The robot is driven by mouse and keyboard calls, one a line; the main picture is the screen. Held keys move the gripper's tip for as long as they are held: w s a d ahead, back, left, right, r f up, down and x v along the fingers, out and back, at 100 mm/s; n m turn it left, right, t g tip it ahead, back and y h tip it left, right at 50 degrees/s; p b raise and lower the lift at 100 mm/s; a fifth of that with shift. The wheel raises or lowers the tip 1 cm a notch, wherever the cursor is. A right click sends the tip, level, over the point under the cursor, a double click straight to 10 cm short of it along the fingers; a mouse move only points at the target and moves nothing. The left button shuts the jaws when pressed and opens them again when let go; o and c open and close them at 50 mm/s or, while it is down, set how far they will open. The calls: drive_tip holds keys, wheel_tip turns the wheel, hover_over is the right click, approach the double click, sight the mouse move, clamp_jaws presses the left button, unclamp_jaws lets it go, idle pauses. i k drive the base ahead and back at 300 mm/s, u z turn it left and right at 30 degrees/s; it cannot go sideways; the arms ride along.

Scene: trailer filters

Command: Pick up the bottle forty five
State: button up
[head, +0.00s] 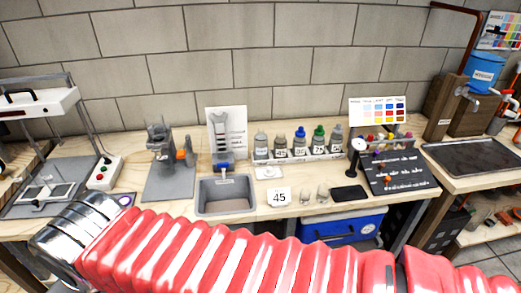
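Several small labelled bottles stand upright in a row in a white rack (302,157) on the wooden bench against the wall. The second from the left, a grey bottle (281,148), carries a label that appears to read 45. A grey bottle (261,145) stands to its left. A blue-capped bottle (299,143) stands to its right, then a green-capped bottle (318,142) and another grey one (336,140). A white card (279,197) marked 45 stands in front of the rack. My red-sleeved arm crosses the foreground; the fingers of my gripper do not show.
A grey sink (225,195) is set in the bench left of the card. A microscope-like device (168,163) stands further left. A black slanted panel (400,175) and a dial gauge (357,152) stand right of the rack. Small glass pieces (314,194) and a dark pad (348,193) lie in front.

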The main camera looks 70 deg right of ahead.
sight(280, 143)
drive_tip(key=u, duration=1.3)
drive_tip(key=k, duration=2.4)
drive_tip(key=z, duration=0.7)
